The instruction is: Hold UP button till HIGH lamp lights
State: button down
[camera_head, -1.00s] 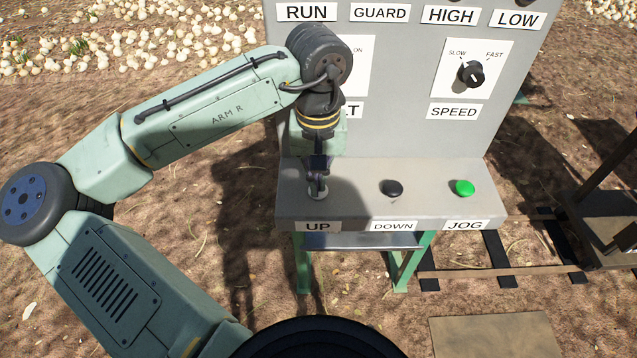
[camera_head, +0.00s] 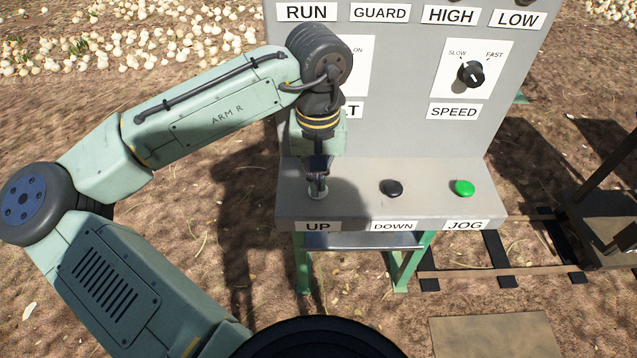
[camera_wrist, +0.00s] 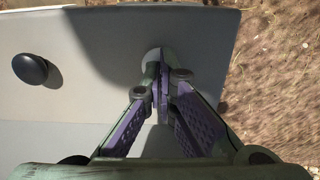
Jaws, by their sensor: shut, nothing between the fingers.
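The UP button (camera_head: 317,194) is a pale round button on the console shelf, above the UP label (camera_head: 317,226). My gripper (camera_head: 318,181) points down over it, fingers shut and empty, with the tips at the button. In the wrist view my gripper (camera_wrist: 161,80) has its fingertips together against the pale button (camera_wrist: 153,56), which they partly cover. I cannot tell how far the button is pressed. The HIGH label (camera_head: 450,16) is on the upright panel. The lamp above it is cut off by the picture's top edge, so its state cannot be seen.
The black DOWN button (camera_head: 391,188) and green JOG button (camera_head: 464,188) sit to the right on the same shelf. The DOWN button also shows in the wrist view (camera_wrist: 30,69). A SPEED knob (camera_head: 472,74) is on the panel. My arm hides part of the panel's left side.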

dwell(0.4)
notch_tip(320, 180, up, 7)
jog(key=p, duration=0.6)
jog(key=shift+r+p, duration=0.1)
jog(key=shift+p, duration=0.25)
jog(key=shift+s, duration=0.1)
dwell(0.3)
